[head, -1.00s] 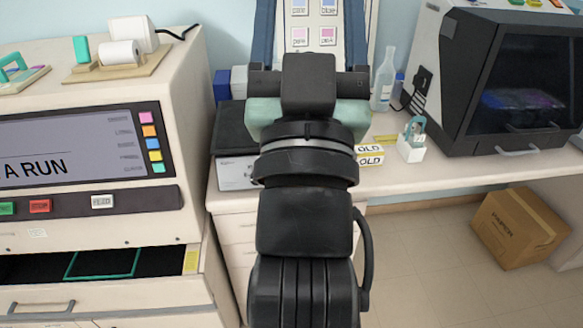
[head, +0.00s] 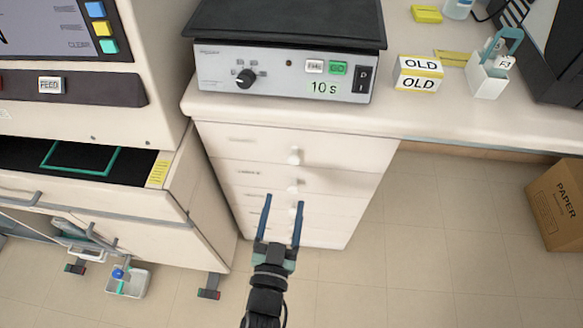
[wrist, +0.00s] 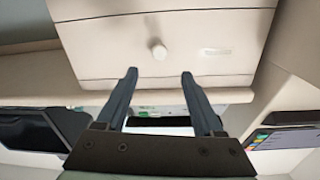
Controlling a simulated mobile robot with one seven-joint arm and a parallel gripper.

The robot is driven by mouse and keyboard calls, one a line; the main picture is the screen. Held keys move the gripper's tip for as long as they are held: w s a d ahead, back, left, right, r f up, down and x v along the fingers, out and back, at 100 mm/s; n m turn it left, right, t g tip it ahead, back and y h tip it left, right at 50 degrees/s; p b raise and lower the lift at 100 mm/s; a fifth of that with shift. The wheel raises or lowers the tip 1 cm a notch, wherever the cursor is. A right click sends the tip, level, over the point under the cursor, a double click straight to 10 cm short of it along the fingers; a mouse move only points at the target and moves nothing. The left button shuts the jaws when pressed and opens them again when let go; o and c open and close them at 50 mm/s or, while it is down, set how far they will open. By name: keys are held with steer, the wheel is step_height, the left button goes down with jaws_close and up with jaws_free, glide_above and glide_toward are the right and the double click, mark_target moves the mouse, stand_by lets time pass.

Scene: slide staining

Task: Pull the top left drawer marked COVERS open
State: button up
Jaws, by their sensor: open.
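A white drawer stack stands under the bench. Its top drawer (head: 245,148) is shut and has a round pale knob (head: 294,156); its small label is too blurred to read. My gripper (head: 283,201) is open and empty, its two blue-grey fingers pointing at the stack and appearing lower in the head view than the top knob. In the wrist view, which looks upside down, a drawer front (wrist: 100,45) with a knob (wrist: 158,50) lies ahead of my gripper (wrist: 158,73). The knob lines up between the fingertips, apparently beyond them.
A hotplate-like box (head: 280,72) sits on the bench above the drawers. Boxes marked OLD (head: 418,74) and a white slide holder (head: 488,76) stand to its right. At left, a machine has an open tray (head: 125,190). A cardboard box (head: 556,205) is on the floor at right.

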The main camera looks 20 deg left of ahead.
mark_target(293, 163)
steer(key=x, duration=1)
steer(key=shift+w, duration=0.15)
jaws_close()
stand_by(1.1)
